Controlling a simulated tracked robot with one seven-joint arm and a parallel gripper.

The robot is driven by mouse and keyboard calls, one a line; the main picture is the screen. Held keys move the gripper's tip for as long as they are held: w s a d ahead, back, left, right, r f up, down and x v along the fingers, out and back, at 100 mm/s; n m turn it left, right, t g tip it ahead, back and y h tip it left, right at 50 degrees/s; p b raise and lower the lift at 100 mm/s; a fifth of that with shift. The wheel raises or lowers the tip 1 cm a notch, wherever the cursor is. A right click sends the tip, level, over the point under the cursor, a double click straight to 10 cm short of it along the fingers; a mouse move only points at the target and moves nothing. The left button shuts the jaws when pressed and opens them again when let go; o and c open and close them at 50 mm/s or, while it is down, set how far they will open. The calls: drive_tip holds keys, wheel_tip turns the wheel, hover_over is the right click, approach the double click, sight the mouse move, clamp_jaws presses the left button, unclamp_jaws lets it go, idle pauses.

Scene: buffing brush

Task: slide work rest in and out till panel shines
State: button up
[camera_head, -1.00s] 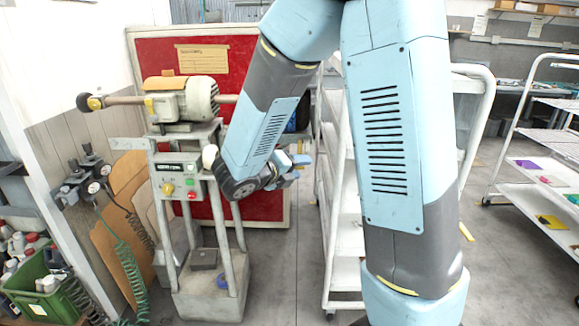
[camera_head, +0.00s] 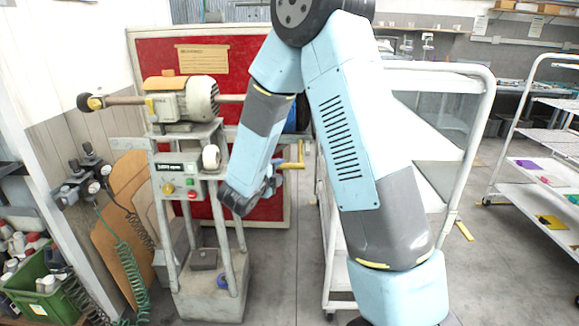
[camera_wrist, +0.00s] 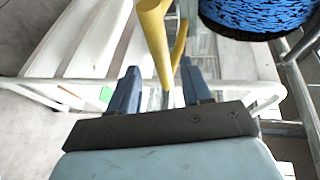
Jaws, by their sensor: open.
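The buffing machine (camera_head: 182,100) stands left of centre in the head view, its shaft running right behind my arm. The blue brush (camera_wrist: 255,12) shows at the top right of the wrist view; in the head view only a sliver (camera_head: 303,116) shows past my arm. A bent yellow bar (camera_wrist: 155,35), apparently the work rest's handle, passes between my fingers in the wrist view; it also shows in the head view (camera_head: 297,157). My gripper (camera_wrist: 160,68) is open, one finger on each side of the bar. I cannot tell whether either finger touches it. No panel being buffed is identifiable.
A white shelf cart (camera_head: 410,75) stands close to the right of my gripper. A red board (camera_head: 265,195) is behind the machine. Another cart (camera_head: 535,170) stands far right. A green crate (camera_head: 40,285) is at lower left. The floor between machine and cart is clear.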

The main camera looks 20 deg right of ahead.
sight(283, 168)
drive_tip(key=x, duration=0.6)
drive_tip(key=shift+w+d, duration=0.15)
drive_tip(key=shift+d, duration=0.05)
clamp_jaws()
idle(0.4)
